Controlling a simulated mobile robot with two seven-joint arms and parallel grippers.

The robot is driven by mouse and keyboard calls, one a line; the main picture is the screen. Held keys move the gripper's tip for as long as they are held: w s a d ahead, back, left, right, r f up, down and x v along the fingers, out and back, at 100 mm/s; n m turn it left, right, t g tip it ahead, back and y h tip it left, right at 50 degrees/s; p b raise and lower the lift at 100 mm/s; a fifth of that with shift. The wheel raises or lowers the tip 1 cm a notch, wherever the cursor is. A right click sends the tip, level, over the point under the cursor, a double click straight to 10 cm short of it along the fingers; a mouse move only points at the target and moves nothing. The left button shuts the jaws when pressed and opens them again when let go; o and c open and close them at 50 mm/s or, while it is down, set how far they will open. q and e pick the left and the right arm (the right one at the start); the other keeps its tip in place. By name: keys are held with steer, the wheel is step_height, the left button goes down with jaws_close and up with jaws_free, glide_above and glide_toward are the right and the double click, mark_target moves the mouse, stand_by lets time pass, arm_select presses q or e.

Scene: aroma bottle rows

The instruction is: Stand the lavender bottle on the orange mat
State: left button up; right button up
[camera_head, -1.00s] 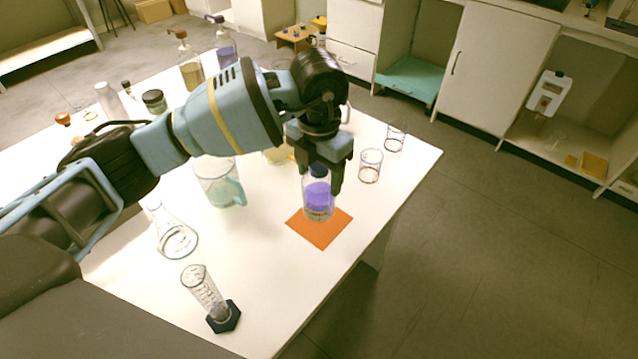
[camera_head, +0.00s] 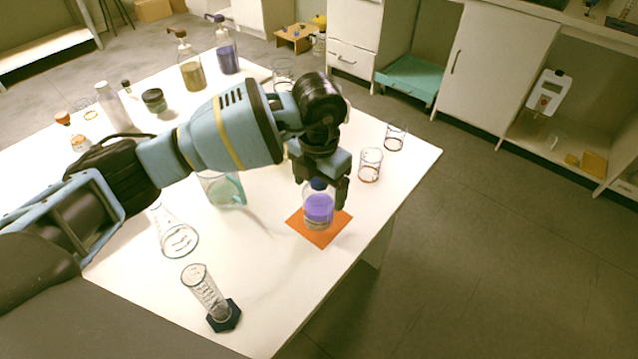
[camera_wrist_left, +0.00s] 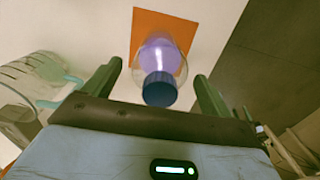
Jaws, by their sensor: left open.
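The lavender bottle (camera_head: 319,209), clear with purple liquid and a dark blue cap, stands upright on the orange mat (camera_head: 334,232) near the table's right edge. In the left wrist view the bottle (camera_wrist_left: 160,57) shows cap-first, over the orange mat (camera_wrist_left: 147,20). My right gripper is not in view.
Two glass beakers (camera_head: 370,165) stand behind the mat to the right. A jug with a teal handle (camera_head: 222,188), a conical flask (camera_head: 178,238) and a graduated cylinder (camera_head: 207,295) stand to the left. The table between mat and cylinder is clear.

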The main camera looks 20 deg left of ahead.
arm_select(q)
step_height(320, 180, up, 12)
steer(key=shift+r, duration=0.2)
stand_by(0.4)
